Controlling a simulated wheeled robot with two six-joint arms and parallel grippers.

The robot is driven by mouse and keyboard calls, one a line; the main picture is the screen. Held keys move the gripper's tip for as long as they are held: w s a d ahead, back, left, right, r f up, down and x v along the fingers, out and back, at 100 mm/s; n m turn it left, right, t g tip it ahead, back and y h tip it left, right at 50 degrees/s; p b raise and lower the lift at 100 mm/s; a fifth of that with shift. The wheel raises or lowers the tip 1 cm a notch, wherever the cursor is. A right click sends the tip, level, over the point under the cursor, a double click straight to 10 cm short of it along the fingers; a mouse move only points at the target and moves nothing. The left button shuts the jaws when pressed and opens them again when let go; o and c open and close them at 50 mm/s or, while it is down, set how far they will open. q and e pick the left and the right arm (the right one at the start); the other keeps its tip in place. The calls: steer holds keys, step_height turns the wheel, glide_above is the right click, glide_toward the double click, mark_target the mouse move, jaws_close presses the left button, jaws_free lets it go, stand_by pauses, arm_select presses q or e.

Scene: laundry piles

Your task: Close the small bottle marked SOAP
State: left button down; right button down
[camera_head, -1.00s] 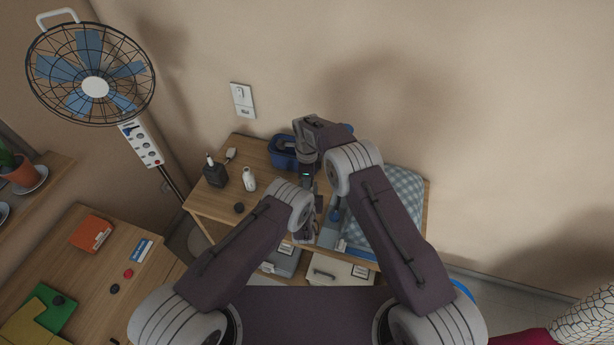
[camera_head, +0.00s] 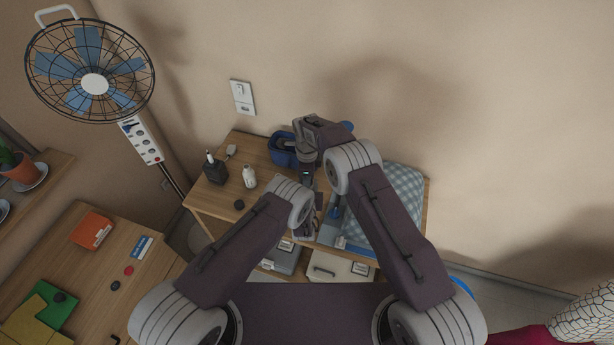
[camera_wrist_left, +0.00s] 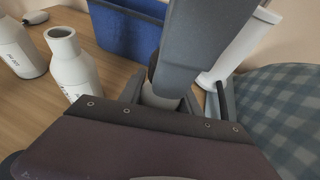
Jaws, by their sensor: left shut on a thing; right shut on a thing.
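My left gripper (camera_wrist_left: 178,100) is shut on a small pale bottle (camera_wrist_left: 160,98), mostly hidden by the grippers. A dark cap (camera_wrist_left: 153,66) shows at the top of this bottle. My right gripper (camera_head: 306,180) comes down from above in the head view. In the left wrist view its grey finger covers part of the cap; it is shut, apparently on that cap. How far the cap is seated cannot be seen. No label shows on the held bottle, so I cannot read SOAP on it.
A blue bin (camera_head: 281,153) stands behind. A checkered cloth (camera_head: 405,195) lies to the right. A black container (camera_head: 214,171) stands at left.

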steer(key=m, duration=0.4)
steer(key=shift+m, duration=0.4)
steer(key=m, duration=0.5)
steer(key=c, duration=1)
jaws_free()
steer(key=shift+c, duration=0.2)
steer(key=shift+r, duration=2.2)
